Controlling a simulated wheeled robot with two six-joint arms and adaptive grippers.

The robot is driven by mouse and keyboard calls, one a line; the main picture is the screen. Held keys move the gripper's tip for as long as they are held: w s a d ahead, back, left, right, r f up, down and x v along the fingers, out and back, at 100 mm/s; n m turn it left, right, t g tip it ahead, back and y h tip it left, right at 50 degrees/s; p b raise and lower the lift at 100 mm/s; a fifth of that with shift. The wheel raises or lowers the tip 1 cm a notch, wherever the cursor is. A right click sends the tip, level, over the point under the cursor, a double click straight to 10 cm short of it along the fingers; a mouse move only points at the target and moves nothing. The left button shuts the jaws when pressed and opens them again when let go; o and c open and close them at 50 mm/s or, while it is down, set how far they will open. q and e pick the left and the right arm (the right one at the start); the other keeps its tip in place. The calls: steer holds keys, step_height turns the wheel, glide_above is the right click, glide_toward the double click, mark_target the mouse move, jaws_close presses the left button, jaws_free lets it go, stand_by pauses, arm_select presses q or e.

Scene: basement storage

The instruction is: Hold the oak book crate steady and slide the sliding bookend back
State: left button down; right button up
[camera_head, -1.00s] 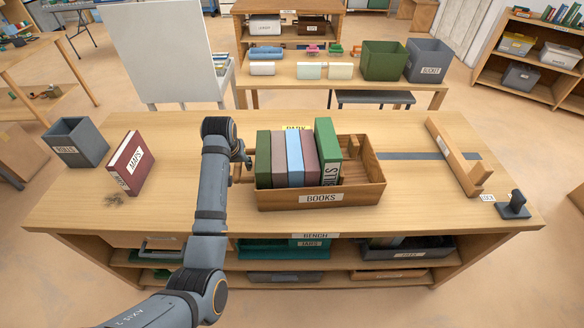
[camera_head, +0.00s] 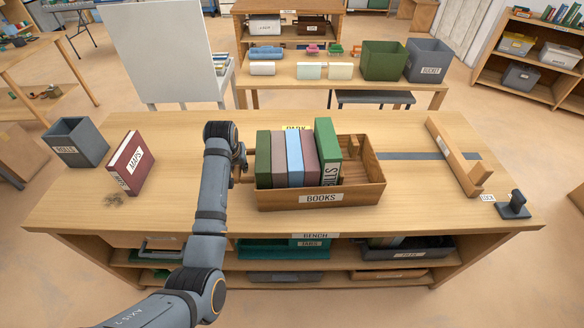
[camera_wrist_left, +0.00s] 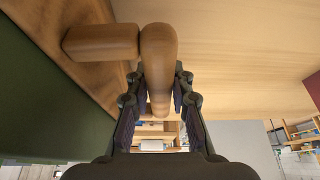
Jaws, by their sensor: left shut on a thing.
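The oak book crate (camera_head: 348,193), labelled BOOKS, stands on the bench with several upright books in its left part. A taller green book (camera_head: 327,140) stands at the right end of the row. A wooden upright piece (camera_head: 354,146) inside the crate, right of that book, looks like the sliding bookend; the book partly hides it. My left gripper (camera_head: 242,168) is at the crate's left end, shut on its wooden handle. In the left wrist view, the handle (camera_wrist_left: 158,50) lies between the fingers, beside the crate wall (camera_wrist_left: 70,35). My right gripper is out of view.
A maroon MAPS book (camera_head: 132,160) and a grey bin (camera_head: 78,143) stand at the bench's left. A wooden rail piece (camera_head: 455,155) and a dark stand (camera_head: 514,206) sit at the right. The bench top (camera_head: 420,190) is clear right of the crate.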

arm_select(q)
steer(key=shift+w+r, duration=0.1)
steer(key=shift+r, duration=0.1)
steer(key=shift+f, duration=0.1)
steer(key=shift+s+d+f, duration=0.1)
steer(key=shift+s+f, duration=0.1)
steer(key=shift+f, duration=0.15)
stand_by(0.5)
